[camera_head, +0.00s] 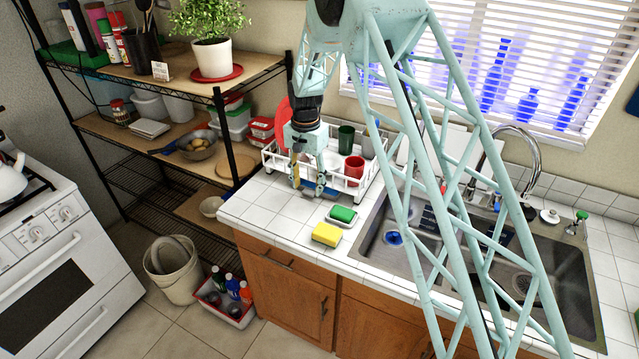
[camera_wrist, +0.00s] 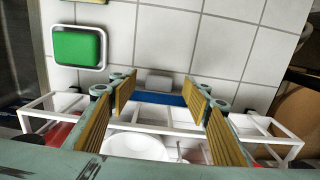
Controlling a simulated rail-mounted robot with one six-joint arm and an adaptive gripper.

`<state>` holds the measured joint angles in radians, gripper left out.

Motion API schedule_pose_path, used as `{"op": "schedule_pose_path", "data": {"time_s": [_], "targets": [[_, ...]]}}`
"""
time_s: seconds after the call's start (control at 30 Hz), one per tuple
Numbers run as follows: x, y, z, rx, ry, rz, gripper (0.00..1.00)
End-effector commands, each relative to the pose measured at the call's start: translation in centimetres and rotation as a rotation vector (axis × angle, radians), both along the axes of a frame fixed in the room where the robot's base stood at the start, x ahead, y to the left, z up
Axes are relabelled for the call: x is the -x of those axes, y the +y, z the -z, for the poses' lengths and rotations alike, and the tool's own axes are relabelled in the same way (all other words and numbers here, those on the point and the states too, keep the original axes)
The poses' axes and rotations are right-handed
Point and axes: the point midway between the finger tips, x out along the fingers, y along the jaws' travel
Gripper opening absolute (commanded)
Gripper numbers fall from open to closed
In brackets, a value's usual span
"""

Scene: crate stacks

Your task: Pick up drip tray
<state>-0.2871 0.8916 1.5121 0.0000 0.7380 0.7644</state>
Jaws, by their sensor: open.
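A blue strip (camera_wrist: 165,98), which looks like the front edge of the drip tray, shows low at the front of the white dish rack (camera_wrist: 38,103) in the wrist view. A small pale grey tab (camera_wrist: 158,82) sticks out in front of it over the tiles. The rest of the tray is hidden under the rack. My gripper (camera_wrist: 161,96) is open, its yellow-padded fingers on both sides of the blue strip, with nothing held. In the head view my gripper (camera_head: 307,182) points down at the front of the rack; I cannot tell whether it touches anything.
The rack holds a white plate (camera_wrist: 138,146), a red cup (camera_head: 354,170) and a dark green cup (camera_head: 346,138). A green sponge (camera_head: 344,214) lies on a small dish, with a yellow sponge (camera_head: 327,234) nearby. The sink (camera_head: 375,245) is to the right. Tiles at left are clear.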

Motion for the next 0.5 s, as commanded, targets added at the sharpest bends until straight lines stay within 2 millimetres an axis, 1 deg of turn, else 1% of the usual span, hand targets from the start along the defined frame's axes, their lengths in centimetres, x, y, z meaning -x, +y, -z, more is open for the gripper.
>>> {"op": "schedule_pose_path", "data": {"time_s": [0.2,0.33,0.5], "targets": [[-0.1,-0.1,2.3,0.000,0.001,0.000,0.44],[-0.1,-0.1,3.1,0.000,0.000,0.000,0.44],[-0.1,-0.1,3.5,0.000,0.000,0.000,0.44]]}}
